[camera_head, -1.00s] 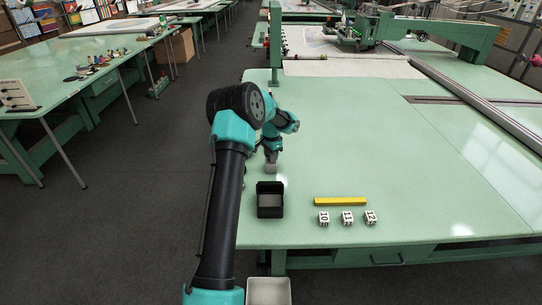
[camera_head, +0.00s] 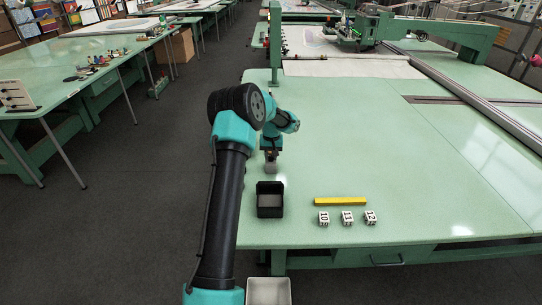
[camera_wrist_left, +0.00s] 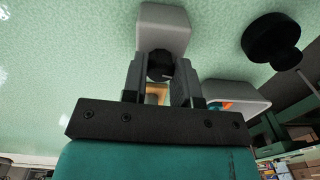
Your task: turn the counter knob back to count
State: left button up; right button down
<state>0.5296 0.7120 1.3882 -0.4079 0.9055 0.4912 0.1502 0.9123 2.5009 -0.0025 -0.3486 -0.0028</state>
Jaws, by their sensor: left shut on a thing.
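The counter is a small grey box (camera_wrist_left: 164,27) at the top middle of the left wrist view, with a dark round knob (camera_wrist_left: 160,66) on its near side. My left gripper (camera_wrist_left: 161,72) is shut on the knob, one finger on each side. In the head view my left gripper (camera_head: 271,158) points down at the grey counter (camera_head: 270,168) near the table's left edge, behind the black box. The fingers hide much of the knob, and its setting cannot be read. My right gripper is in neither view.
An open black box (camera_head: 270,200) stands just in front of the counter. A yellow bar (camera_head: 340,202) and white number blocks (camera_head: 347,217) lie to its right. A light bin (camera_head: 268,291) is below the table's front edge. The table's middle is clear.

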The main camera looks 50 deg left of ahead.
pick_arm(q)
jog(key=shift+n, duration=1.2)
jog(key=o, duration=0.9)
notch_tip(320, 180, up, 17)
jog(key=shift+w+d+r, duration=0.1)
jog(key=shift+w+r, duration=0.05)
jog(key=shift+r, duration=0.05)
jog(key=shift+f, duration=0.1)
